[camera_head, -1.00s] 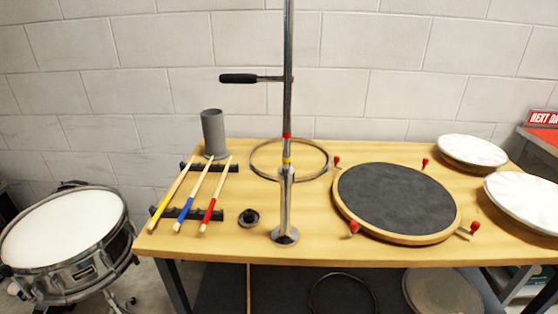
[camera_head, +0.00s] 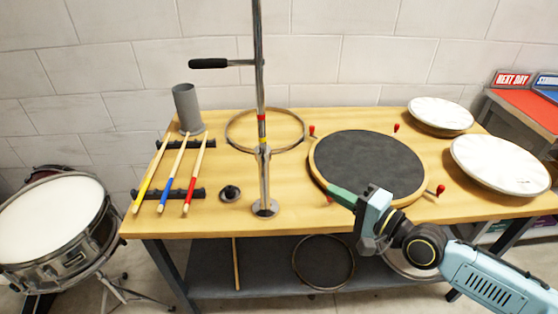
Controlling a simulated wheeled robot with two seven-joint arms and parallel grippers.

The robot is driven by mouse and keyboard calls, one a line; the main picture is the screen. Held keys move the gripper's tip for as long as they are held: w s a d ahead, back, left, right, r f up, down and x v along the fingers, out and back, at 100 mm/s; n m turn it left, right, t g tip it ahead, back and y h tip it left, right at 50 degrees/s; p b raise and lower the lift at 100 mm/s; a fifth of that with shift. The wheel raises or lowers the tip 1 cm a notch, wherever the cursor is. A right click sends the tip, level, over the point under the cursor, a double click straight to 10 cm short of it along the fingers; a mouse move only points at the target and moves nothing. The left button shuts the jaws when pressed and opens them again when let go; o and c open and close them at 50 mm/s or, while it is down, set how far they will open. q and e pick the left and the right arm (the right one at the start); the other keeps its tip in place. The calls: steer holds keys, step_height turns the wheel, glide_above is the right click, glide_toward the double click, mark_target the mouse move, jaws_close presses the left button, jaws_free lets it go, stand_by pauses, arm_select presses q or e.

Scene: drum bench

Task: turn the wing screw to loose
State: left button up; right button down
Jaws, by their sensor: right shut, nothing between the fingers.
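A chrome stand (camera_head: 261,75) rises upright from a round base on the wooden bench. A silver wing screw (camera_head: 263,150) seems to sit on its collar, just below a yellow band; it is too small to tell how it is turned. A red band is higher on the rod, and a black-handled side arm (camera_head: 210,64) points left. My right gripper (camera_head: 332,190) comes in from the lower right. Its green fingers are shut and empty, over the near left edge of the round dark pad, to the right of the stand and apart from it. My left gripper is out of view.
The dark pad (camera_head: 370,165) has red-tipped screws around its rim. Three drumsticks (camera_head: 172,175) lie on a rack at left, beside a grey cup (camera_head: 187,110). A metal hoop (camera_head: 240,145) lies behind the stand. White drumheads (camera_head: 500,163) are at right.

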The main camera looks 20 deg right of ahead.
mark_target(263, 164)
steer(key=w+a+r+y+p, duration=0.1)
steer(key=w+a+r+p, duration=0.1)
steer(key=w+a, duration=0.7)
steer(key=shift+a+r, duration=0.7)
steer(key=shift+w+p, duration=0.1)
steer(key=shift+p, duration=0.2)
